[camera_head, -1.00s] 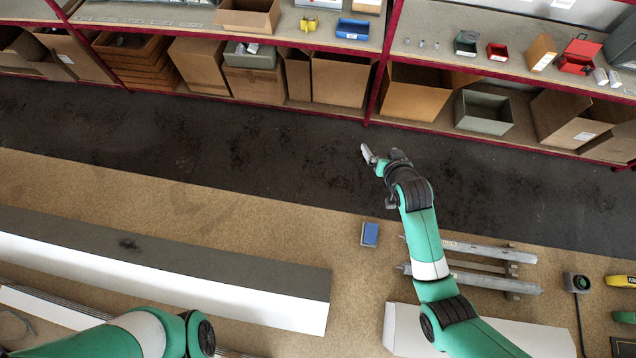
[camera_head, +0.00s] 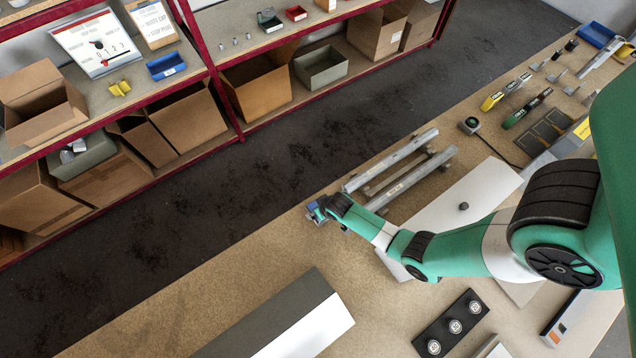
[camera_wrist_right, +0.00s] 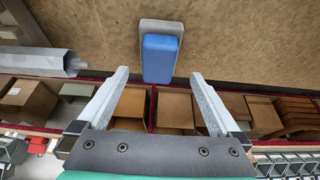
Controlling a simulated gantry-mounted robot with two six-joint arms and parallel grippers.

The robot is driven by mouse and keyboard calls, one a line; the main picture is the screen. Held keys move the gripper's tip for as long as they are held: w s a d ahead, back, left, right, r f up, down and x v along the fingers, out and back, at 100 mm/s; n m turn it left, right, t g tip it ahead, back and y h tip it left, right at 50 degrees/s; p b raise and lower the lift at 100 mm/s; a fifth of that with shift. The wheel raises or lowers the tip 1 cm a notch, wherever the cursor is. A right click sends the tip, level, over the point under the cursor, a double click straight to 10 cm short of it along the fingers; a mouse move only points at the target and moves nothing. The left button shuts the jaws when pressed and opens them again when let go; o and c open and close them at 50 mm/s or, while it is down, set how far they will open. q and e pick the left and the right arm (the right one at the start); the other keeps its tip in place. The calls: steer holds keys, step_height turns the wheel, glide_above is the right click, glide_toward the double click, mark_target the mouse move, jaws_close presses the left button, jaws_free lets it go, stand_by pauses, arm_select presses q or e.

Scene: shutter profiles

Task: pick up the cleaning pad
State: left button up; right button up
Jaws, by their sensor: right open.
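The cleaning pad is a small blue block (camera_wrist_right: 160,57) with a grey backing, lying on the tan work surface. In the right wrist view it is centred just beyond the fingertips, its near end about level with them. My right gripper (camera_wrist_right: 159,73) is open and empty, one finger to each side of the pad's line. In the head view my right gripper (camera_head: 318,212) is low over the bench near its far edge, and it mostly hides the pad there. My left gripper is not in view.
Two grey metal profiles (camera_head: 392,160) lie close to the right gripper. A white panel (camera_head: 465,195) lies under my right arm, and a long grey-and-white profile (camera_head: 290,325) lies in front. Shelves with boxes stand across the dark floor (camera_head: 200,205).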

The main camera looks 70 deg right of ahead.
steer(key=b+x, duration=0.4)
steer(key=shift+d+f, duration=0.2)
steer(key=shift+f, duration=0.1)
steer(key=shift+w+d+f, duration=0.1)
steer(key=shift+w+f, duration=0.05)
steer(key=shift+f, duration=0.1)
steer(key=shift+r, duration=0.1)
steer(key=shift+c, duration=0.3)
